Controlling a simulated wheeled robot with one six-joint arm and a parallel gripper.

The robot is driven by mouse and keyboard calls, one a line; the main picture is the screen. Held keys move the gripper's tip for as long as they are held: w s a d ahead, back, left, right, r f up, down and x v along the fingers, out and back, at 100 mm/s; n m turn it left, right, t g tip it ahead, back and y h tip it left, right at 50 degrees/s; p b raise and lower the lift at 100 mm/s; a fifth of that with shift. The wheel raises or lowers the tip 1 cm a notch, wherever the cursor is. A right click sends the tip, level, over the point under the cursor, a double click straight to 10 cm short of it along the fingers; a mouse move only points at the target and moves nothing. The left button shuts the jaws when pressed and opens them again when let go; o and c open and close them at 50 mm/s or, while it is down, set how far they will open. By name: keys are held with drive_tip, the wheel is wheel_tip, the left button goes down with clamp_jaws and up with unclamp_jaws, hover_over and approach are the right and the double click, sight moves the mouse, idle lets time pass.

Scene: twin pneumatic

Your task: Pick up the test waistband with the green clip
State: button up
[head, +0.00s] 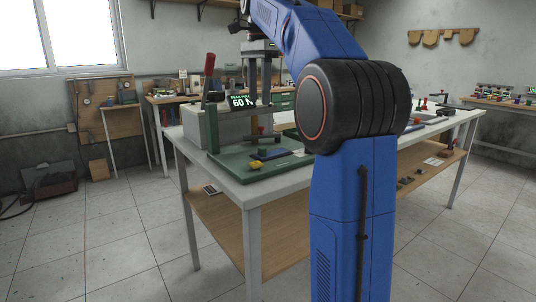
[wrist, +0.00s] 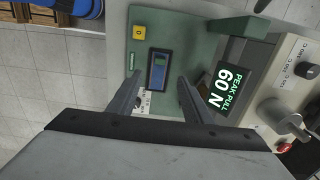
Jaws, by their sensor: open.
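In the wrist view, my gripper (wrist: 160,76) is open, with its fingers apart over a green tray (wrist: 190,22). A flat dark piece with a blue middle (wrist: 158,72) shows between the fingertips, apparently below them. It may be the waistband, but I see no clear green clip on it. In the head view, a dark blue strip (head: 272,155) lies on the green tray (head: 232,166). Small details on it are too small to tell.
A yellow piece (wrist: 138,32) lies on the tray near one edge. A pull tester with a "60 N" display (wrist: 222,88) stands close beside my right finger, with knobs further right. The tray rests on a white-topped table (head: 262,189). My blue arm hides the table's middle.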

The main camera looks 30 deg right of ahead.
hover_over(261, 148)
drive_tip(key=f, duration=1)
drive_tip(key=shift+a+f, duration=0.2)
drive_tip(key=shift+w+d+f, duration=0.1)
drive_tip(key=shift+d+f, duration=0.05)
drive_tip(key=shift+f, duration=1.25)
drive_tip(key=shift+d+f, duration=0.1)
drive_tip(key=shift+f, duration=1.3)
clamp_jaws()
drive_tip(key=shift+r, duration=0.15)
